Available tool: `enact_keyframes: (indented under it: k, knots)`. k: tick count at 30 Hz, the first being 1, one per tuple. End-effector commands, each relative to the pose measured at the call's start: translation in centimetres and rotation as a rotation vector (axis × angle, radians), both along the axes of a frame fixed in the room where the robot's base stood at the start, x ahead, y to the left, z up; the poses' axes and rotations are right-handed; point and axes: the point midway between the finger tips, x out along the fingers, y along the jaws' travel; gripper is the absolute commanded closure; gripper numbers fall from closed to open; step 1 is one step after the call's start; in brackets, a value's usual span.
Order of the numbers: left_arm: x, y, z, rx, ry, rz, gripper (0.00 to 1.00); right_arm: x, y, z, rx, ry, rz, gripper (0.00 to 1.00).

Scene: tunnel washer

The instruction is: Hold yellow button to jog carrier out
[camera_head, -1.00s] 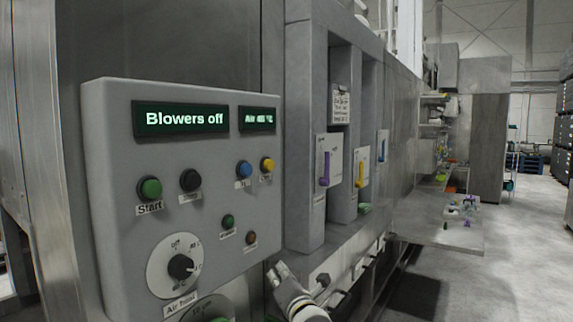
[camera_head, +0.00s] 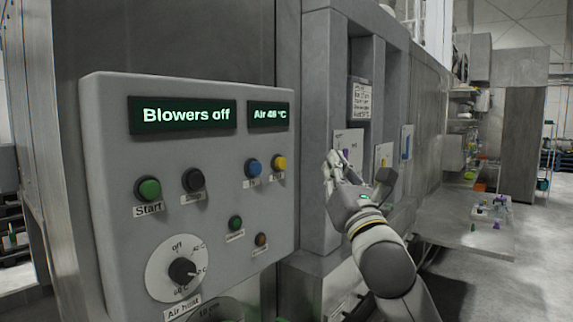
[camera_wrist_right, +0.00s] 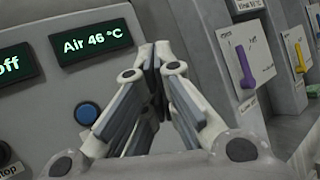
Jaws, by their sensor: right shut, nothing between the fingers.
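The yellow button (camera_head: 279,162) is at the upper right of the grey control panel (camera_head: 110,95), under the small "Air 46 °C" display. My right gripper (camera_head: 334,158) is shut and empty. In the head view it shows to the right of the yellow button, in front of the lever columns. In the right wrist view the closed fingers (camera_wrist_right: 152,55) point up towards the panel's right edge. The yellow button cannot be seen there, and the fingers may hide it. My left gripper is not in view.
A blue button (camera_head: 252,168) sits just left of the yellow one. The panel also carries a green Start button (camera_head: 148,189), a black button (camera_head: 193,180) and a dial (camera_head: 181,270). Purple (camera_wrist_right: 245,68) and yellow (camera_wrist_right: 300,58) levers stand to the right.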

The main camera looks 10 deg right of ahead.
Motion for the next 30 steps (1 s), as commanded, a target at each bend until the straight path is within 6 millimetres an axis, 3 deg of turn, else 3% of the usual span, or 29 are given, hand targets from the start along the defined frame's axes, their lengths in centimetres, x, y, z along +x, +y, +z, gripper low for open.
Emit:
enact_keyframes:
  k: [10,21,30]
  knots:
    - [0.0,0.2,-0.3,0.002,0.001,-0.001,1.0,0.8,0.6,-0.1,0.006,0.001,0.002,1.0]
    - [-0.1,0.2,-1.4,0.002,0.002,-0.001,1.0,4.8,3.8,-0.2,0.006,0.002,0.004,1.0]
    - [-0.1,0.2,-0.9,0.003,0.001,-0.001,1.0,6.8,5.2,0.0,0.003,0.002,0.001,1.0]
